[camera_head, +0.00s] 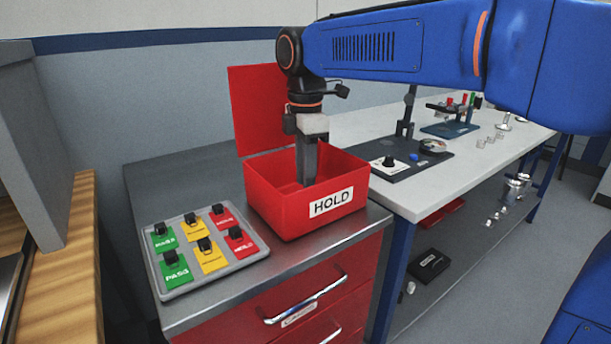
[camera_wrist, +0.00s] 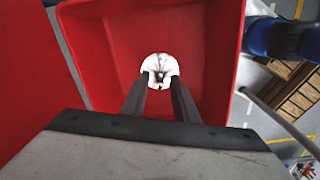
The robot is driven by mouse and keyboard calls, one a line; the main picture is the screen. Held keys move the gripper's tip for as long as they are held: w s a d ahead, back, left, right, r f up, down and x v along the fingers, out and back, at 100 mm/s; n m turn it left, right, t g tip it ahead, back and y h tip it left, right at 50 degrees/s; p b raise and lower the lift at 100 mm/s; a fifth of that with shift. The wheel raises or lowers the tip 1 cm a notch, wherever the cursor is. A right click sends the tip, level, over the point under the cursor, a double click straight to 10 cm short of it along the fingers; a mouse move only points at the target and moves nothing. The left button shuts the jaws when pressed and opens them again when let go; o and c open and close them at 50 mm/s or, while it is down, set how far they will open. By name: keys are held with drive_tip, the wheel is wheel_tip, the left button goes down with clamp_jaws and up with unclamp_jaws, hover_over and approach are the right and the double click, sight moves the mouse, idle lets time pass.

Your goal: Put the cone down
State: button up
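My gripper (camera_wrist: 160,82) points down into an open red box (camera_head: 308,224) with a HOLD label, seen in the head view. Its fingertips are hidden behind the box wall there. In the wrist view, a small whitish piece, seemingly the cone (camera_wrist: 159,65), sits between the tips of the two dark fingers, which look closed on it. Part of it spreads out beyond the tips. The red inside of the box surrounds it. Whether it touches the box floor cannot be told.
A grey tray (camera_head: 182,285) with green, yellow and red labelled pads stands left of the box. The box's red lid (camera_head: 262,105) stands up behind it. A white-topped bench (camera_head: 405,200) with fixtures lies to the right. The grey cabinet top behind the tray is clear.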

wheel_tip(320, 180, up, 13)
idle(0.5)
